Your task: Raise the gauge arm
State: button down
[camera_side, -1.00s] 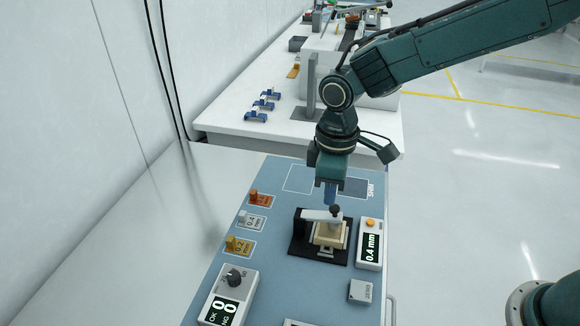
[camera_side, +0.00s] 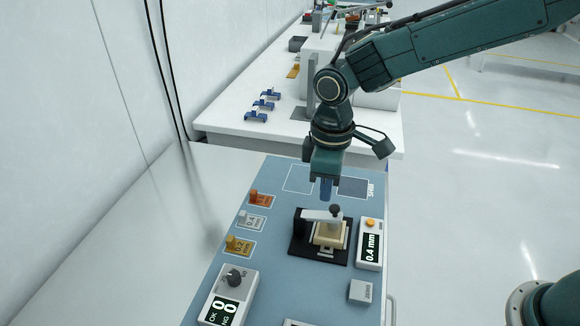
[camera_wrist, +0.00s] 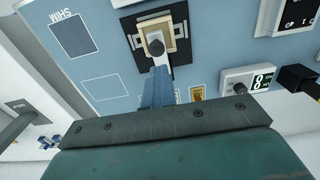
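The gauge arm (camera_side: 318,215) is a white lever with a black knob (camera_side: 336,210) at its right end. It lies low across a beige block (camera_side: 329,236) on a black base (camera_side: 299,246). In the wrist view the black knob (camera_wrist: 156,47) shows above the beige block (camera_wrist: 171,29), just past my fingertips. My gripper (camera_side: 326,196) points down above and slightly behind the knob, apart from it in the side view. Its blue fingers (camera_wrist: 157,84) overlap in the wrist view, so their opening is hidden. Nothing is visibly held.
A display reading 0.4 mm (camera_side: 370,246) stands right of the gauge. Orange, grey and yellow shims (camera_side: 238,244) sit in marked places on the left. A dial box (camera_side: 228,297) is at front left. The blue panel (camera_side: 285,260) has free room between them.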

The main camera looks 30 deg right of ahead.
aim_at(324, 215)
jog(key=c, duration=1.5)
grip_release()
notch_tip(324, 215, up, 5)
